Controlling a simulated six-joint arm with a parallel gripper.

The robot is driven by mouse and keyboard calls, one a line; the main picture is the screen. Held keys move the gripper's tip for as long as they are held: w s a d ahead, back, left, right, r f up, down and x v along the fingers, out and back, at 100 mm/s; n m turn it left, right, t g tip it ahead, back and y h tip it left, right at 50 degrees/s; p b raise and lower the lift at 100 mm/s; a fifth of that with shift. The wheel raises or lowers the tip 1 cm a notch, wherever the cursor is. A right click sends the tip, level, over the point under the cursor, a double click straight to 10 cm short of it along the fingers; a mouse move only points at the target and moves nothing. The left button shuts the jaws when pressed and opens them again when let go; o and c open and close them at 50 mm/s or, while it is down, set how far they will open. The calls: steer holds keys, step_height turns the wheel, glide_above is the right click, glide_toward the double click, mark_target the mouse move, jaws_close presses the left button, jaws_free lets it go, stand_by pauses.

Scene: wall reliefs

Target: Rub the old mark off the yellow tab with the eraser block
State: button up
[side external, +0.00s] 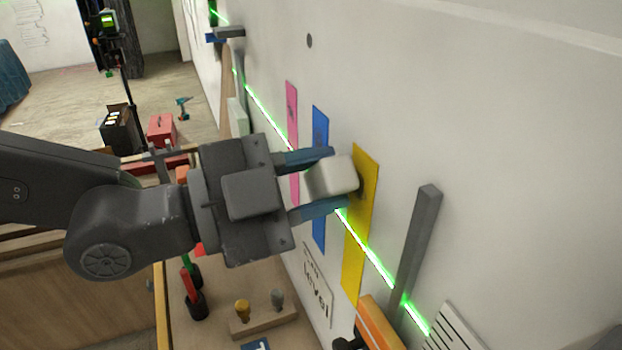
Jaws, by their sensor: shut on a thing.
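My gripper (335,178) is shut on the pale grey-white eraser block (338,174), with one blue finger above it and one below. The block's far end is at the upper part of the yellow tab (354,262), a long upright strip on the white wall. The block touches the tab or is very close to it; I cannot tell which. A small dark patch shows on the tab beside the block's right end; it may be the mark or a shadow. The block and upper finger hide part of the tab.
A blue strip (320,125) and a pink strip (292,110) are left of the tab. A green laser line slants across the wall. A grey bar (415,245) stands out to the right. An orange tool (380,323) is below. A wooden peg holder (263,318) stands on the bench.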

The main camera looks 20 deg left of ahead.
mark_target(372, 200)
steer(key=shift+w+d, duration=0.25)
steer(key=shift+s+d, duration=1.4)
steer(key=shift+s, duration=0.05)
steer(key=shift+w+a+r, duration=0.1)
steer(key=shift+w+a, duration=1.25)
steer(key=shift+w, duration=0.3)
steer(key=shift+c, duration=0.6)
steer(key=shift+v, duration=3)
steer(key=shift+s, duration=0.15)
